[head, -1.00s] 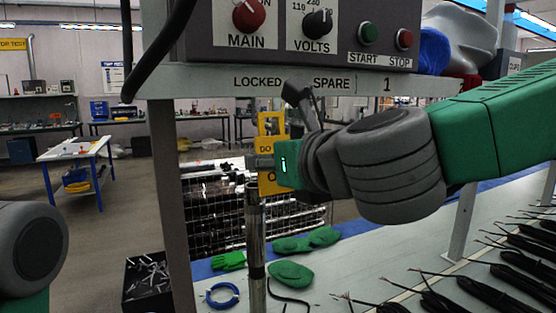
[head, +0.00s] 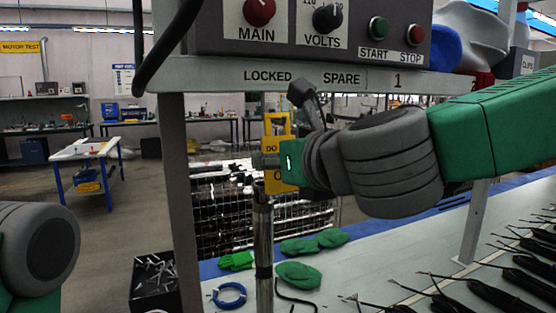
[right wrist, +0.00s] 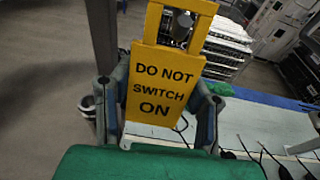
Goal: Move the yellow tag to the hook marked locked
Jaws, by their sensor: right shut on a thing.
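The yellow tag (head: 280,176) hangs upright in my right gripper (head: 266,160), below the LOCKED (head: 268,76) and SPARE (head: 341,79) labels. In the right wrist view the tag (right wrist: 160,85) faces me, reading DO NOT SWITCH ON, with an open slot in its upper part. The two fingers of the right gripper (right wrist: 158,112) are shut on its side edges. A grey rounded thing shows through the slot; I cannot tell what it is. I cannot make out a hook under LOCKED, and the tag's top is apart from the labelled rail. My left gripper is out of view; only part of its arm shows.
The control panel (head: 350,45) with knobs and buttons is above the labelled rail. A grey upright (head: 178,200) stands left of the tag, a metal post (head: 263,250) below it. Green pads, a blue ring (head: 229,295) and black cables lie on the bench. A black box (head: 154,283) stands lower left.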

